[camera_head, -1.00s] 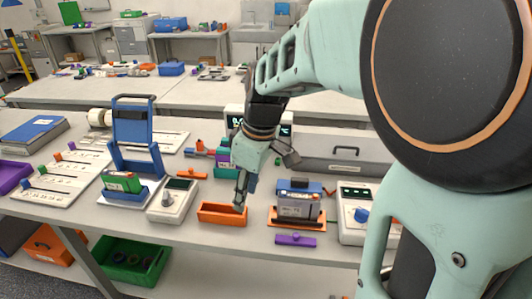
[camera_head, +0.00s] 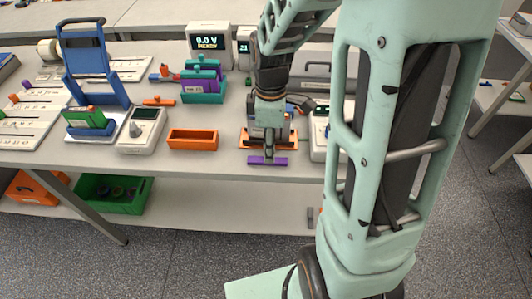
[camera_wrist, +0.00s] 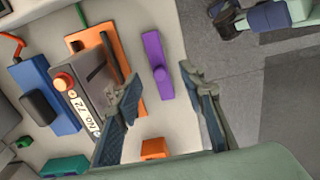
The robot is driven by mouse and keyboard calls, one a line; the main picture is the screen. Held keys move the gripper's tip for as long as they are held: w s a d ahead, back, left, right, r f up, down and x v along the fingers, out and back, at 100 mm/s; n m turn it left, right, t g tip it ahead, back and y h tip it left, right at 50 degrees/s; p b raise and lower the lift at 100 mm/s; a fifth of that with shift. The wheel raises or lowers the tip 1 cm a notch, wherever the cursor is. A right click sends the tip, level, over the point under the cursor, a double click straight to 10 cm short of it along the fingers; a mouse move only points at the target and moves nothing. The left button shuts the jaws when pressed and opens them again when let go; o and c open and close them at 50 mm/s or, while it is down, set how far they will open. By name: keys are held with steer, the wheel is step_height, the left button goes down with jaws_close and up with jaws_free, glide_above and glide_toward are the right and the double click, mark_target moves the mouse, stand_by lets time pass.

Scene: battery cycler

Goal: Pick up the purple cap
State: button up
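The purple cap (camera_head: 267,161) is a small purple bar with a knob at its middle. It lies on the table near the front edge, in front of an orange holder (camera_head: 252,144). In the wrist view the purple cap (camera_wrist: 153,50) lies fully in sight on the pale tabletop. My gripper (camera_head: 268,153) hangs over the table, pointing down just above or beside the cap. In the wrist view my gripper (camera_wrist: 163,78) is open and empty, its fingers apart on either side of the cap's knob end. I see no contact with the cap.
A grey battery (camera_wrist: 95,85) marked "NO. 72" stands in the orange holder beside the cap. The table's front edge is close to the cap, with floor beyond.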

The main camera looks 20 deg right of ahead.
steer(key=shift+w+a+f, duration=0.1)
steer(key=shift+f, duration=1.05)
steer(key=shift+w+a+f, duration=0.1)
steer(key=shift+f, duration=1.05)
steer(key=c, duration=0.9)
